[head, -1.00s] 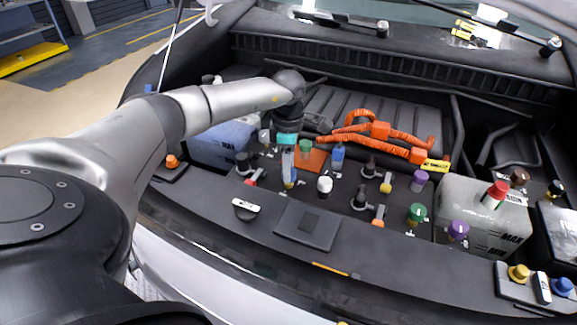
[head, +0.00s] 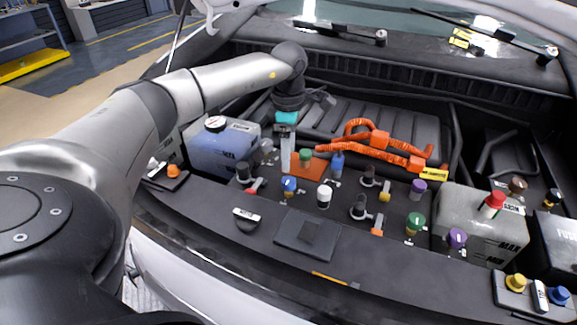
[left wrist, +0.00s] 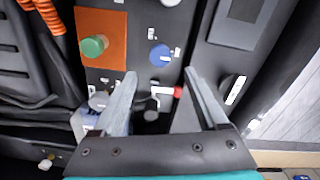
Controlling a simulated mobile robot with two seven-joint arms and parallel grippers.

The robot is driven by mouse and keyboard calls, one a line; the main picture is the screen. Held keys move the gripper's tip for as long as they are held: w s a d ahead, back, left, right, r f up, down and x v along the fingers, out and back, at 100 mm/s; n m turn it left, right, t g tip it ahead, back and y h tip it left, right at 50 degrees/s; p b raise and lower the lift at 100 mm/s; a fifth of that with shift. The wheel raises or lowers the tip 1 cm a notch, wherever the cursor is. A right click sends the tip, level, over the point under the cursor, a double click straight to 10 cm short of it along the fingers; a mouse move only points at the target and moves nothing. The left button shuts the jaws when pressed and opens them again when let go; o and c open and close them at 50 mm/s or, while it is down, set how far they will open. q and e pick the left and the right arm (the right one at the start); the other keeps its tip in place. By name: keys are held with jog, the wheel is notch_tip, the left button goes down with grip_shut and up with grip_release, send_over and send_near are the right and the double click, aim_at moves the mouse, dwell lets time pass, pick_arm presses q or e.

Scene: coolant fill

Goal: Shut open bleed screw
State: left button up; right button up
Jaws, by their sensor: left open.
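Several small black fittings with coloured tabs stand on the dark panel; I cannot tell for sure which is the open bleed screw. One has a red tab (head: 255,187), one a yellow tab (head: 385,191) and one an orange tab (head: 377,232). My left gripper (head: 286,165) points down above the panel, near the red-tabbed fitting and the blue knob (head: 289,185). In the left wrist view, my left gripper (left wrist: 160,76) is open and empty. The red tab (left wrist: 178,92) shows between its fingers, with a black fitting partly hidden beside it. My right gripper is out of view.
A green knob (head: 306,156) on an orange plate, a white knob (head: 324,194) and a blue post (head: 338,162) stand close by. A blue tank (head: 225,150) is at left. Orange hoses (head: 380,140) lie behind. A flat dark pad (head: 308,234) is in front.

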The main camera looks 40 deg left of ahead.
pick_arm(q)
notch_tip(320, 180, up, 8)
jog(key=shift+f+p, duration=0.25)
jog(key=shift+p, duration=0.2)
